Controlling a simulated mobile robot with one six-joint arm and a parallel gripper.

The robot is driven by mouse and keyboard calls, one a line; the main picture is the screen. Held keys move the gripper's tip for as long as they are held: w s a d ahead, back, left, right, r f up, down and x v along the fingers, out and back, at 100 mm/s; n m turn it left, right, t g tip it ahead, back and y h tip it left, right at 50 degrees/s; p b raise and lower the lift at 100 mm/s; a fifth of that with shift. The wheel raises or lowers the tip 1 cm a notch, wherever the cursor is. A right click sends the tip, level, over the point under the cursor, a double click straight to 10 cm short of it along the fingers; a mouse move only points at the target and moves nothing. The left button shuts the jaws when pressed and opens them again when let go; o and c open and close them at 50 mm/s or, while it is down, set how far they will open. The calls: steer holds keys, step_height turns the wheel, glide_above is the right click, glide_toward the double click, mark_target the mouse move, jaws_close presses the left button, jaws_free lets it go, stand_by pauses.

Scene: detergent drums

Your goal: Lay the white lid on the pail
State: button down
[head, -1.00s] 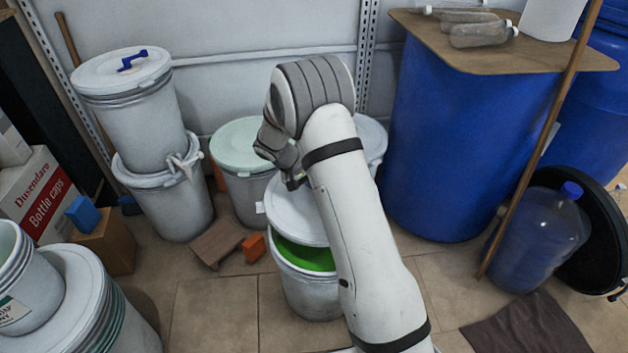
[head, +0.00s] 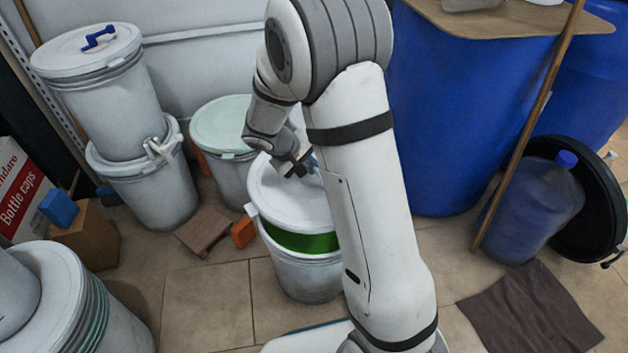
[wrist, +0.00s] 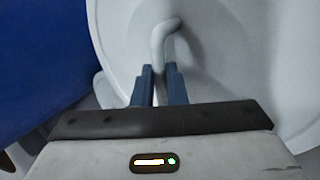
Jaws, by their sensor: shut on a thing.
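The white lid (head: 280,205) is over the grey-white pail (head: 305,278) in front of me. A strip of the pail's green inside (head: 300,241) shows below the lid's front edge, so the lid is not flush with the rim there. My gripper (head: 300,165) is above the lid, and my arm hides the right side of lid and pail. In the wrist view the blue fingers (wrist: 160,88) are shut on the lid's bent white handle (wrist: 162,40). The lid (wrist: 120,35) fills much of that view. Whether its back edge touches the pail is hidden.
A pail with a pale green lid (head: 225,125) stands behind at left. A big blue drum (head: 460,120) stands at right.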

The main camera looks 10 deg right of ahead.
mark_target(313, 188)
steer(key=s+n, duration=0.1)
steer(key=s, duration=0.1)
steer(key=s+n+b, duration=0.1)
steer(key=s, duration=0.1)
steer(key=shift+a+t+y, duration=0.15)
steer(key=shift+t+y, duration=0.25)
steer(key=shift+f+b, duration=1.55)
steer(key=shift+f, duration=0.75)
steer(key=shift+f+b, duration=0.6)
steer(key=shift+b, duration=0.2)
steer(key=shift+f+b, duration=0.35)
steer(key=shift+b, duration=0.4)
steer(key=shift+f, duration=0.4)
steer(key=c, duration=1.4)
jaws_free()
steer(key=shift+o, duration=0.5)
